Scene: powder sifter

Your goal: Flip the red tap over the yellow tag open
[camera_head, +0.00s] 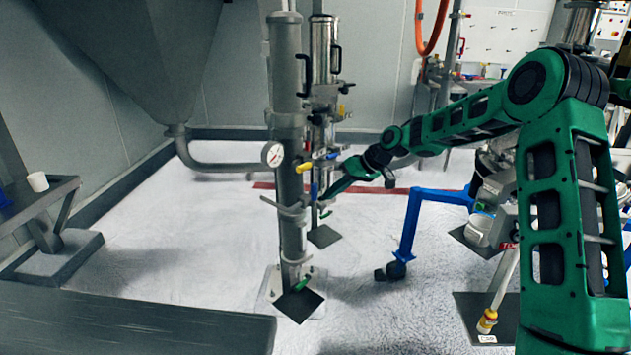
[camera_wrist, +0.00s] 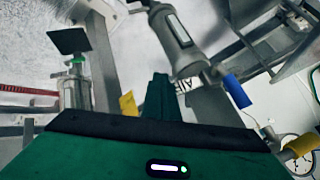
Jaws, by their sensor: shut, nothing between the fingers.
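My gripper (camera_head: 328,196) is shut and empty. It is beside the pipe columns, just right of the front column (camera_head: 290,215). In the wrist view its closed fingers (camera_wrist: 161,98) point up the picture, right of a small yellow tag (camera_wrist: 127,104). No red tap can be made out in either view; it may be hidden behind my gripper. A yellow handle (camera_head: 304,167) and a blue handle (camera_head: 314,190) are on the front column. In the wrist view the blue handle (camera_wrist: 237,91) and yellow handle (camera_wrist: 303,145) are right of the fingers.
A round gauge (camera_head: 272,154) is on the front column; it shows in the wrist view too (camera_wrist: 300,150). A second column (camera_head: 321,100) stands close behind. A blue frame (camera_head: 412,222) on a caster is to the right. Open pale floor (camera_head: 180,250) lies to the left.

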